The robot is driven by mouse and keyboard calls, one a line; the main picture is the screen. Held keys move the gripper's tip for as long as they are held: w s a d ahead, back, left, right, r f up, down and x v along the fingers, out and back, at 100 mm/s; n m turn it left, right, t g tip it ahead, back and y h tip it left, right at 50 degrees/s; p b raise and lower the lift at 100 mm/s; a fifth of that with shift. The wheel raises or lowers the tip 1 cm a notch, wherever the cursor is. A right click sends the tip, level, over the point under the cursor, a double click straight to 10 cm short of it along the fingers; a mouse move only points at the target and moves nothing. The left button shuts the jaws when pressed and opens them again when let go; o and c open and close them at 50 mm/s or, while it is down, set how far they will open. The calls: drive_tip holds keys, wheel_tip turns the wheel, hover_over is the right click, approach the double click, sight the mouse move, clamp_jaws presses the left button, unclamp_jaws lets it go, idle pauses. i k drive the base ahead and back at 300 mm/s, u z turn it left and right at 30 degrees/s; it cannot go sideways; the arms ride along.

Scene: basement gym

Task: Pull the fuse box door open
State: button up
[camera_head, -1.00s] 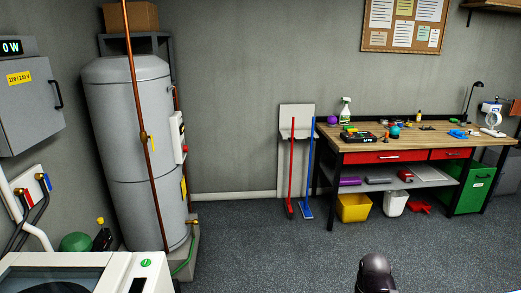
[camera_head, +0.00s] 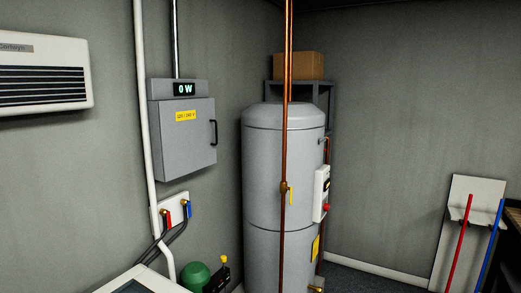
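The grey fuse box (camera_head: 182,130) hangs on the wall left of centre, with a "0 W" display (camera_head: 184,89) on its top part. Its door (camera_head: 185,140) looks shut and carries a yellow voltage label (camera_head: 186,116). A dark vertical handle (camera_head: 213,133) is on the door's right side. My gripper is not in this view, so its state is not shown.
A tall grey water tank (camera_head: 270,170) with a copper pipe (camera_head: 287,150) stands right of the box. Below the box are water taps with hoses (camera_head: 176,212), a white machine (camera_head: 142,282) and a green tank (camera_head: 196,277). A wall heater (camera_head: 45,75) is at left.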

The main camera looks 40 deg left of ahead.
sight(189, 128)
drive_tip(key=u, duration=0.4)
drive_tip(key=i, duration=0.65)
drive_tip(key=u, duration=0.85)
drive_tip(key=i, duration=0.6)
drive_tip(key=u, duration=0.3)
